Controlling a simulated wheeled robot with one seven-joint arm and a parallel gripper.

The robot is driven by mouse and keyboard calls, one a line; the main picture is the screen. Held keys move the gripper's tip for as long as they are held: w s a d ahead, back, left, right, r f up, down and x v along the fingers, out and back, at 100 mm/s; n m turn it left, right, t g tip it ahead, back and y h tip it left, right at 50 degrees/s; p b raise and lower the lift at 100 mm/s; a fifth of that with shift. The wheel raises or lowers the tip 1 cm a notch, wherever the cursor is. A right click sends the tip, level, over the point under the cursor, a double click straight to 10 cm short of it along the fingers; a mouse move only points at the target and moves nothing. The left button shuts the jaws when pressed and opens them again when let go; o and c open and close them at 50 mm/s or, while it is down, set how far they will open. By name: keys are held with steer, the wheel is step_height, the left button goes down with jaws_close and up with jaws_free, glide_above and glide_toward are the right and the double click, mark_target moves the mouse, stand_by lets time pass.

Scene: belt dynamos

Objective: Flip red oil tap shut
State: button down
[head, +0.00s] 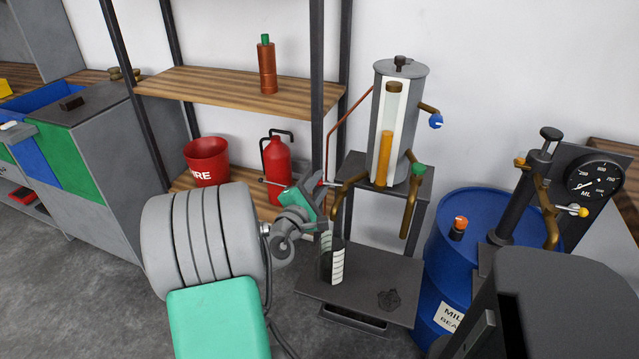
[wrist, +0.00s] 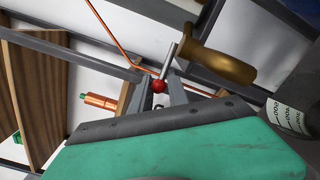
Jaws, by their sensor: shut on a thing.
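The oil dispenser (head: 384,125) is a grey cylinder with a sight window showing amber oil. Its left brass spout (head: 345,192) points down beside my gripper (head: 320,186); the spout also shows in the wrist view (wrist: 222,64). The red tap knob (wrist: 159,87) is a small red ball on a thin grey lever, left of the brass spout in the wrist view. My gripper (wrist: 161,92) is shut on the red knob, its two fingers on either side. In the head view my gripper mostly hides the red tap.
Green (head: 418,170) and blue (head: 436,121) taps are on the dispenser's right. A red extinguisher (head: 277,160) and fire bucket (head: 206,160) stand behind my arm. A blue barrel (head: 470,225) stands at right.

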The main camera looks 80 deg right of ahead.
steer(key=shift+w+d+f+g+b, duration=0.1)
steer(key=shift+d+f+g+b, duration=0.1)
steer(key=shift+g+b, duration=0.3)
steer(key=shift+d+m+g+b, duration=0.15)
steer(key=shift+m+g+b, duration=0.15)
steer(key=shift+m+g, duration=0.15)
steer(key=shift+d+r+m+g+y, duration=0.15)
steer(key=shift+r+m+g+y, duration=0.1)
steer(key=shift+m+g+y, duration=0.15)
steer(key=c, duration=1.3)
jaws_free()
